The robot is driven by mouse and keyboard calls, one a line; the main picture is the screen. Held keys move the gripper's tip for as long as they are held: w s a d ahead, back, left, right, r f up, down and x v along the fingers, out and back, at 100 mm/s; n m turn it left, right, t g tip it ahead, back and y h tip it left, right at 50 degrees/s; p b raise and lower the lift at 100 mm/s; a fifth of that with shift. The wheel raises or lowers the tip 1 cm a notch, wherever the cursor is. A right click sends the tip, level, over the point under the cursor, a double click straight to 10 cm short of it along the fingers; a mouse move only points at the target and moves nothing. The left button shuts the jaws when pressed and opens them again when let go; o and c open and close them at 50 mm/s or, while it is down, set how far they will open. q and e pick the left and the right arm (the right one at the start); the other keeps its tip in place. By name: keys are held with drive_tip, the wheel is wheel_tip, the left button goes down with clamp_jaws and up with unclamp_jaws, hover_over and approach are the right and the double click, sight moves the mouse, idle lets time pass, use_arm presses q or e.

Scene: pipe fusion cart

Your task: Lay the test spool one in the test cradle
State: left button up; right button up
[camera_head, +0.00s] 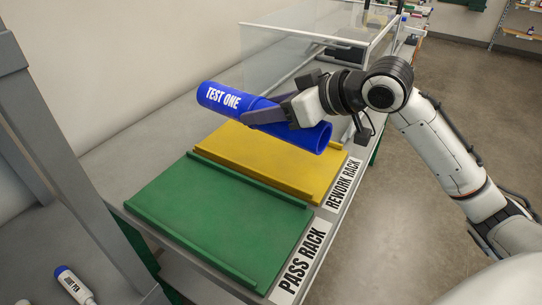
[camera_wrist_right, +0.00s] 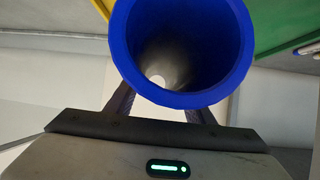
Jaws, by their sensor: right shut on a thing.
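The test spool one is a blue tube (camera_head: 222,98) with white "TEST ONE" lettering. It is tilted, its left end higher, and hangs above the yellow rework rack. My right gripper (camera_head: 262,112) is shut around the middle of the tube. In the right wrist view the open round end of the spool (camera_wrist_right: 240,45) faces the camera, with dark fingers on either side of it. I cannot pick out the test cradle for certain in either view. My left gripper is not in view.
A yellow tray (camera_head: 264,160) labelled REWORK RACK and a green tray (camera_head: 215,215) labelled PASS RACK lie on the grey bench. A clear screen with a white frame (camera_head: 335,38) stands behind. A white and blue pen (camera_head: 75,286) lies at the lower left.

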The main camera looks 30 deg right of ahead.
drive_tip(key=shift+n+g+y, duration=0.3)
drive_tip(key=shift+n+y, duration=0.2)
drive_tip(key=d+f+b, duration=0.1)
drive_tip(key=w+d+f+b, duration=0.1)
drive_tip(key=d+f, duration=0.1)
drive_tip(key=shift+w+f, duration=0.1)
drive_tip(key=shift+f, duration=0.75)
wheel_tip(320, 180, down, 3)
drive_tip(key=shift+f+b, duration=0.1)
drive_tip(key=shift+b, duration=0.2)
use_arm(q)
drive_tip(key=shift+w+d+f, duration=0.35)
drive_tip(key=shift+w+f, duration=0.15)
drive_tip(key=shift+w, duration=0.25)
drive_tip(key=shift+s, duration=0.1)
use_arm(e)
drive_tip(key=shift+f, duration=0.1)
drive_tip(key=o, duration=1.3)
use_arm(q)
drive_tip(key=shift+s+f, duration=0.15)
